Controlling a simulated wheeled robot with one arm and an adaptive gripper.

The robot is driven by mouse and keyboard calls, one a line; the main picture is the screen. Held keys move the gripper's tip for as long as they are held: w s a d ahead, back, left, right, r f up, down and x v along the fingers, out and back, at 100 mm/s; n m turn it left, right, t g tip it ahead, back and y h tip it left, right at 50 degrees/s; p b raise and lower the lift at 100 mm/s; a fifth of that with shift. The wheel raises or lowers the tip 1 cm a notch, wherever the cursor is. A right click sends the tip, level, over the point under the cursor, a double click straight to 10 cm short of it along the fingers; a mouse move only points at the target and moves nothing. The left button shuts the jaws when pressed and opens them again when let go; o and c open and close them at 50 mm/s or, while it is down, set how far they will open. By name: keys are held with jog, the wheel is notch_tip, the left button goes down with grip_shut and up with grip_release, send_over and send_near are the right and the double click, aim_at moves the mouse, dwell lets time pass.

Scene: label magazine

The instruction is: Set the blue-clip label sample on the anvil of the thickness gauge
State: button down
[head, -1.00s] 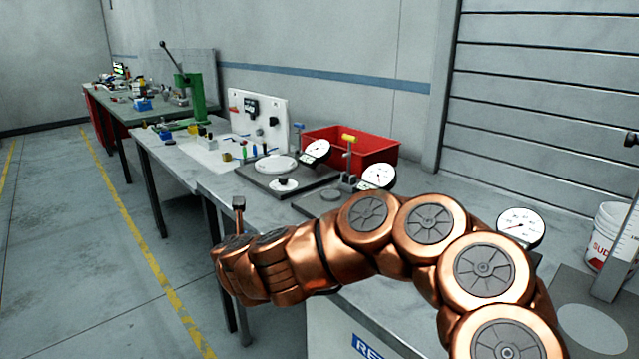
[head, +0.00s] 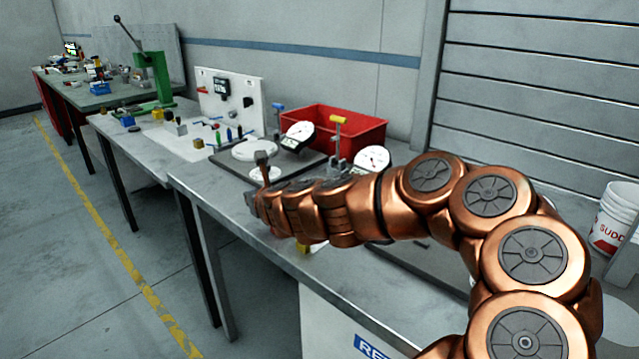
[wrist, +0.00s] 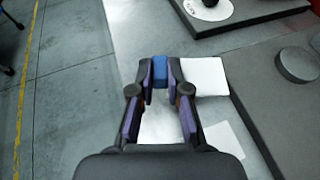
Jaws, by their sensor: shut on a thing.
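My gripper (wrist: 160,78) is shut on a blue clip (wrist: 160,68) between its fingertips, seen in the wrist view. A white label (wrist: 206,76) shows just right of the fingertips; I cannot tell whether the clip holds it or it lies on the bench. One gauge with a blue-topped post (head: 278,110) and dial (head: 298,135) stands on a dark base. Another has a yellow-topped post (head: 338,122) and dial (head: 371,159). A grey disc (wrist: 298,65) sits on a dark base right of my gripper.
A white card (wrist: 225,138) lies near the gripper's right finger. A white disc (wrist: 207,8) is on another dark base ahead. A red bin (head: 350,130) stands behind the gauges. The bench's left edge (head: 225,220) runs beside the arm, with open floor beyond.

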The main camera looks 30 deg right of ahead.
jog(key=s+d, duration=0.2)
jog(key=s+d+r+n+y, duration=0.1)
jog(key=d, duration=0.1)
jog(key=s+d+r+y, duration=0.1)
jog(key=s, duration=0.1)
jog(key=shift+s+d+r+n, duration=0.2)
jog(key=shift+s+d+n, duration=0.15)
jog(key=shift+d+n, duration=0.05)
jog(key=s+d+r+n+y, duration=0.2)
jog(key=s+d, duration=0.1)
jog(key=s, duration=0.4)
jog(key=w+d, duration=0.3)
jog(key=w, duration=0.1)
jog(key=w+d+f, duration=0.1)
jog(key=w+d, duration=0.1)
jog(key=w, duration=0.2)
jog(key=w+d, duration=0.3)
jog(key=w, duration=0.1)
jog(key=shift+w+d+f, duration=0.3)
jog(key=shift+w+f, duration=0.1)
jog(key=shift+f+b, duration=0.5)
jog(key=shift+f, duration=1.2)
jog(key=shift+f, duration=0.1)
jog(key=c, duration=1.1)
grip_release()
jog(key=shift+c, duration=0.2)
